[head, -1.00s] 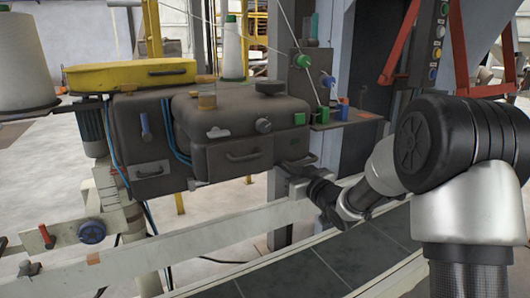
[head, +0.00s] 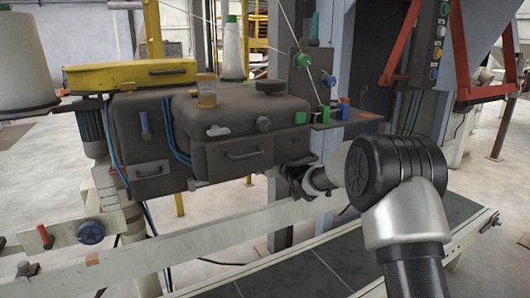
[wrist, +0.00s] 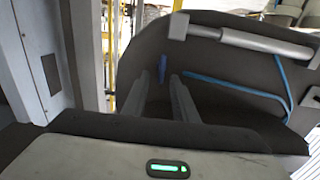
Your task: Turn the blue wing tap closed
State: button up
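A small blue piece (wrist: 163,68), which looks like the wing tap, stands upright on a dark panel in the wrist view. My gripper (wrist: 157,80) points toward it. Its two grey fingers are apart with a gap between them, and the blue piece shows just past their tips, in line with the gap. I see no contact and cannot tell the remaining distance. In the head view my wrist is at the right end of the dark machine (head: 235,158), and the fingers are hidden there. I cannot make out this tap for certain in the head view.
A blue hose (wrist: 235,85) and a grey cylinder bar (wrist: 250,40) lie right of the fingers in the wrist view. A grey post is close on the left. In the head view, a bracket with green and blue fittings (head: 328,80) stands above my wrist, and a conveyor (head: 320,270) runs below.

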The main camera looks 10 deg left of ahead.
grip_shut()
jog(key=shift+m+p, duration=0.4)
jog(key=shift+p, duration=0.05)
jog(key=m+p, duration=0.2)
jog(key=m, duration=0.3)
jog(key=d+f+m+p, duration=0.1)
jog(key=m, duration=0.5)
jog(key=w+f+m+p, duration=0.1)
jog(key=m+p, duration=0.1)
jog(key=m, duration=0.4)
jog(key=shift+d+p, duration=0.25)
jog(key=shift+p, duration=0.1)
jog(key=shift+f, duration=0.1)
grip_release()
